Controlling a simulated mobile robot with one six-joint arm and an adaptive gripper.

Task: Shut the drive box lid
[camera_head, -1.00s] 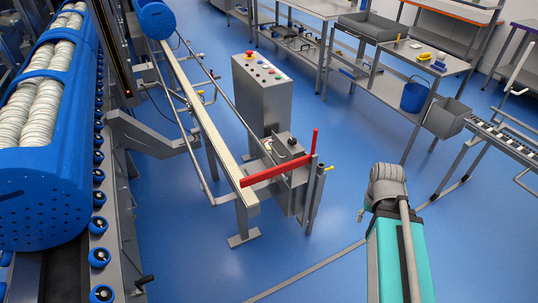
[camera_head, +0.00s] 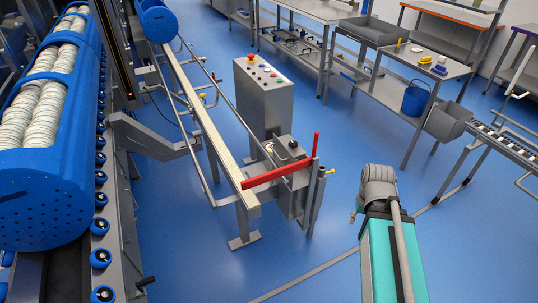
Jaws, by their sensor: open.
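A grey metal box (camera_head: 291,147) with a dark round part on top stands at the near end of the long rail, behind a red lever (camera_head: 280,175). It may be the drive box, but I cannot make out a lid or whether one is open. My arm (camera_head: 379,188) comes in from the bottom right, with a teal link and a grey joint. It is apart from the grey box, to its right. My gripper cannot be made out; the arm beyond the grey joint is hidden or too small to tell.
A control console (camera_head: 264,97) with coloured buttons stands behind the grey box. A blue drum (camera_head: 50,190) of pale discs fills the left side. A workbench (camera_head: 425,65), a blue bucket (camera_head: 416,97) and a roller conveyor (camera_head: 505,140) stand at right. Blue floor is clear around my arm.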

